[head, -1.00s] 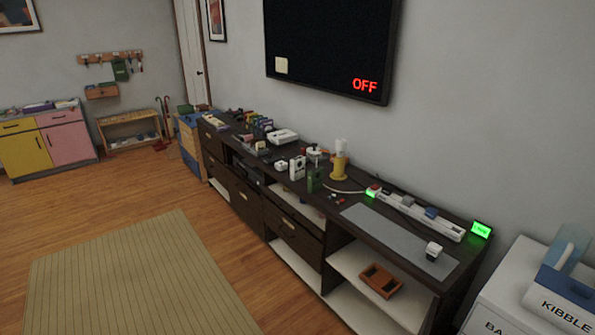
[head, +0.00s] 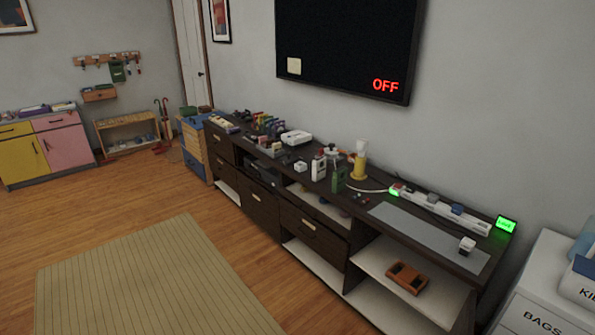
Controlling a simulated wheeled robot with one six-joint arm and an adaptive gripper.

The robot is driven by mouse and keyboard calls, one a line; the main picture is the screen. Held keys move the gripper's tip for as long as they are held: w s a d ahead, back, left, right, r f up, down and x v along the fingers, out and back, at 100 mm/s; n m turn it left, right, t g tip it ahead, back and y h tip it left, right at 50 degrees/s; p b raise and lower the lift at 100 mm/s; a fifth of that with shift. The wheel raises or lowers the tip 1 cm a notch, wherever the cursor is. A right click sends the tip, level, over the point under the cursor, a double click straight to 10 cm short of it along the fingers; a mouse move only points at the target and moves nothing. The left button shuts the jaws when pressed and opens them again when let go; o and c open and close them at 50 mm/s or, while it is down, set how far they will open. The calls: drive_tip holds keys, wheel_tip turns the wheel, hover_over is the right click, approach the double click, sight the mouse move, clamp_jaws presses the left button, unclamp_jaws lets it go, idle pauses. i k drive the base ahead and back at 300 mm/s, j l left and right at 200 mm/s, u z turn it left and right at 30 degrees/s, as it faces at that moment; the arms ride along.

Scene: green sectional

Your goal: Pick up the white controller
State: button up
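Several small white things stand on the long dark media console (head: 375,268). A flat white device (head: 296,137) lies near the back edge. A small white block (head: 301,167) and an upright white item (head: 319,168) are in the middle. A white cube-like item (head: 467,245) sits at the right end of a grey mat (head: 415,232). They are too small for me to tell which one is the white controller. My gripper is not in view.
A yellow lamp-like item (head: 359,162) and a white power strip (head: 445,213) stand on the console. An orange-brown tray (head: 407,278) is on its shelf. A white bin (head: 540,300) is at right. Wood floor and a striped rug (head: 150,285) lie in front.

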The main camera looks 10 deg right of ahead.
sight(319, 165)
drive_tip(key=i+j, duration=0.15)
drive_tip(key=j, duration=0.25)
drive_tip(key=i+j, duration=0.15)
drive_tip(key=j, duration=0.25)
drive_tip(key=i+j, duration=0.2)
drive_tip(key=j, duration=0.2)
drive_tip(key=i+j, duration=0.15)
drive_tip(key=j, duration=0.25)
drive_tip(key=i+j+u, duration=0.1)
drive_tip(key=j, duration=0.3)
drive_tip(key=i+j, duration=0.25)
drive_tip(key=j, duration=0.15)
drive_tip(key=i+l, duration=0.2)
drive_tip(key=i, duration=0.3)
drive_tip(key=i+l+u, duration=0.1)
drive_tip(key=i, duration=0.4)
drive_tip(key=i+l, duration=0.25)
drive_tip(key=i, duration=0.25)
drive_tip(key=i+l, duration=0.15)
drive_tip(key=l, duration=0.2)
drive_tip(key=i+l, duration=0.15)
drive_tip(key=l, duration=0.15)
drive_tip(key=i+l, duration=0.15)
drive_tip(key=l, duration=0.2)
drive_tip(key=i+l, duration=0.15)
drive_tip(key=l, duration=0.15)
